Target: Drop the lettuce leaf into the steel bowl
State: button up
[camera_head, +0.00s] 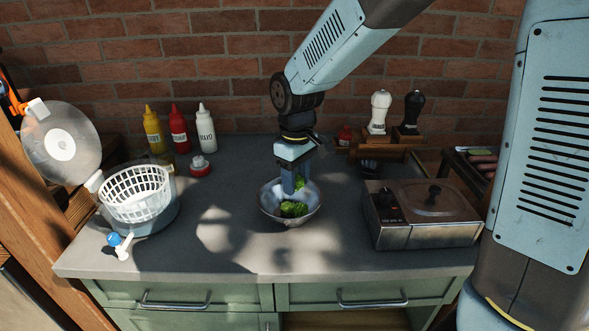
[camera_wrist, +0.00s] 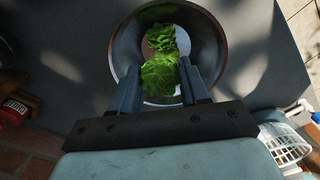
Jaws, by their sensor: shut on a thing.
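The steel bowl (camera_head: 270,203) stands on the grey worktop near its middle. My gripper (camera_head: 294,184) points down over the bowl, its fingers at or just inside the rim. In the wrist view, the gripper (camera_wrist: 163,95) is shut on a green lettuce leaf (camera_wrist: 160,73), which lies between the fingertips above the bowl (camera_wrist: 217,52). More green shows beyond it in the bowl, at the far side of the wrist view. In the head view, green leaf (camera_head: 293,209) shows below the fingers inside the bowl. I cannot tell whether the held leaf touches the bowl's bottom.
A white salad spinner basket (camera_head: 135,193) stands at the left. Mustard (camera_head: 154,131), ketchup (camera_head: 179,129) and mayo (camera_head: 206,129) bottles stand at the back. A steel cooker (camera_head: 425,212) with a lid is right of the bowl. White (camera_head: 379,111) and black (camera_head: 412,110) mills stand behind. The front worktop is clear.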

aim_at(297, 179)
jog(key=shift+f, duration=1.35)
jog(key=o, duration=1.1)
notch_tip(297, 179, up, 14)
jog(key=shift+f, duration=0.15)
jog(key=shift+d, duration=0.1)
jog(key=s+d+r+m+t, duration=0.1)
jog(key=s+d+m+t, duration=0.1)
jog(key=d, duration=0.6)
jog(key=s+d+r+m+t, duration=0.1)
jog(key=s+d+r+m, duration=0.1)
jog(key=s+d+m, duration=0.3)
jog(key=s+d+r+m+t, duration=0.1)
jog(key=s+d+m+t, duration=0.1)
jog(key=s+d, duration=0.5)
jog(key=shift+s+d+r+m+t, duration=0.15)
jog(key=shift+d+m, duration=0.3)
jog(key=shift+d, duration=0.9)
jog(key=shift+w+d+m+t, duration=0.15)
jog(key=shift+d+m, duration=0.3)
jog(key=shift+d, duration=0.85)
